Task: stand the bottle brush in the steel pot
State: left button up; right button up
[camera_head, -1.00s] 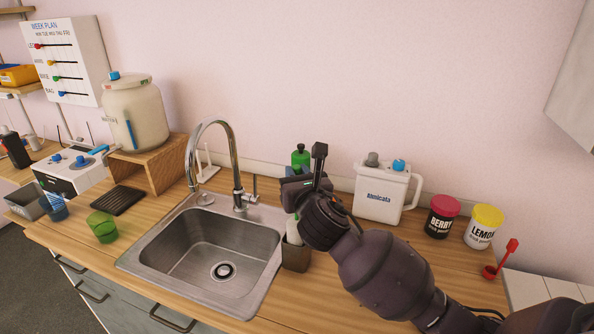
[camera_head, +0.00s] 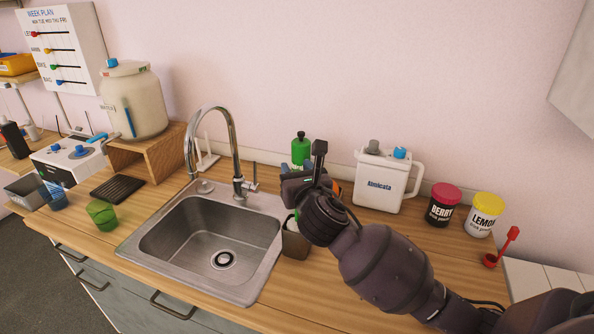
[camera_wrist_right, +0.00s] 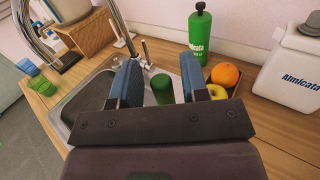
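My right gripper (camera_head: 292,192) reaches down over a dark square holder (camera_head: 295,244) at the sink's right rim. Its fingers (camera_wrist_right: 160,80) are apart in the right wrist view. A short green cylinder (camera_wrist_right: 162,89) shows between them, with a gap on each side; it may be the bottle brush's handle, but I cannot tell. In the head view a small pale part (camera_head: 291,224) shows at the holder's mouth, mostly behind the gripper. I cannot clearly make out a steel pot; a grey metal-looking container (camera_head: 25,191) stands at the far left. My left gripper is out of view.
The sink (camera_head: 205,240) with a tall faucet (camera_head: 233,150) is left of my gripper. A green bottle (camera_head: 300,150), an orange (camera_wrist_right: 226,75) and a white jug (camera_head: 382,182) stand behind and right. A green cup (camera_head: 101,214) is left.

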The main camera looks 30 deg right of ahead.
jog(key=shift+o, duration=0.5)
jog(key=v, duration=1)
jog(key=shift+s, duration=0.4)
jog(key=shift+a, duration=0.1)
